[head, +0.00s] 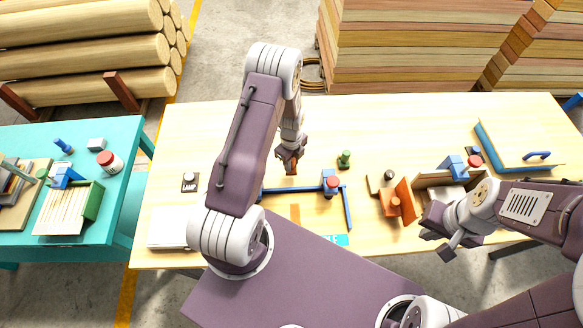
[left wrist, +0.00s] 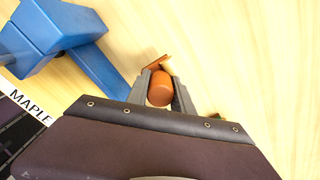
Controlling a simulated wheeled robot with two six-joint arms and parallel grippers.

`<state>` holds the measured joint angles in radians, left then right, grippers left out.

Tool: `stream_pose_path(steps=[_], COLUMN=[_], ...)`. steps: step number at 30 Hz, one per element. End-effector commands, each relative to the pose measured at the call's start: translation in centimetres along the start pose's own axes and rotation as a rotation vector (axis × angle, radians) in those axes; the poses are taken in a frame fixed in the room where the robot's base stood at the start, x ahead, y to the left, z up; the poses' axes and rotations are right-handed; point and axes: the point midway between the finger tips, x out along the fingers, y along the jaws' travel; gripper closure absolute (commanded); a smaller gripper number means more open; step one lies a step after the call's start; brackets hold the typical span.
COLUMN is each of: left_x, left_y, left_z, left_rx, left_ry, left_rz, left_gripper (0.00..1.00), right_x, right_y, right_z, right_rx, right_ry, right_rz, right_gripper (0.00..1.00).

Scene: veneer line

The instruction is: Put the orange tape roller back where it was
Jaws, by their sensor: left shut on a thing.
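My left gripper (head: 291,166) is shut on the orange tape roller (left wrist: 160,90), whose rounded orange body shows between the fingers in the left wrist view, with a thin orange piece at its far end. In the head view the tape roller (head: 292,169) is small and mostly hidden by the gripper. It is over the wooden table, behind the blue bar; its height above the table is hard to tell. My right gripper (head: 441,241) is open and empty, at the table's front edge on the right.
A blue tool (head: 330,183) with a red knob stands by the blue bar. A green-topped piece (head: 345,159) stands behind it. An orange box-like piece (head: 404,197) is near my right gripper. A lamp switch (head: 190,182) is at left. The table's back left is clear.

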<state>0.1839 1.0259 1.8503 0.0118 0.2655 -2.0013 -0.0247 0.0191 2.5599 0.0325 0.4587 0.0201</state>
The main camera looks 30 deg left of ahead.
Motion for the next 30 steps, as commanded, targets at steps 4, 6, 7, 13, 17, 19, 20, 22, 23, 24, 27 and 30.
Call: stream_pose_path(steps=[4,6,7,13,17,19,20,22,23,24,27,30], left_x=[2.5,3.5,3.7,4.0,4.3,4.2,4.2,4.2,4.2,4.2,4.2,4.0], left_y=[0.1,0.1,0.1,0.1,0.1,0.1,0.1,0.1,0.1,0.1,0.1,0.1], left_z=[-0.1,-0.1,-0.1,0.0,0.0,0.0,0.0,0.0,0.0,0.0,0.0,0.0], left_rx=[0.0,0.0,0.0,0.0,0.0,0.0,0.0,0.0,0.0,0.0,0.001,0.001], left_ry=[0.002,0.002,0.001,0.0,0.0,0.0,0.0,0.0,0.0,0.0,0.0,0.0], left_rz=[0.004,0.004,0.003,0.001,0.001,0.001,0.001,0.001,0.001,0.001,0.001,0.001], left_gripper=[1.0,1.0,1.0,1.0,1.0,0.61,0.53,0.5,0.5,0.5,0.5,0.5], right_x=[-0.9,-1.1,-1.1,-0.9,-0.6,-0.7,-0.7,-0.7,-0.7,-0.7,-0.7,-0.9], right_y=[0.0,0.0,0.0,0.0,0.0,0.0,0.0,0.0,0.0,0.0,0.0,0.0], right_z=[-0.1,-0.1,-0.1,-0.1,-0.1,-0.1,-0.1,-0.1,-0.1,-0.1,-0.1,-0.1], right_rx=[0.0,0.0,0.0,0.0,0.0,0.0,0.0,0.0,0.0,0.0,0.0,0.0], right_ry=[0.0,0.0,0.0,0.0,0.0,0.0,0.0,0.0,0.0,0.0,0.0,0.0], right_rz=[0.0,0.0,0.0,0.0,0.0,0.0,0.0,0.0,0.0,0.0,0.0,0.0], right_gripper=[1.0,1.0,1.0,1.0,1.0,1.0,1.0,1.0,1.0,1.0,1.0,1.0])
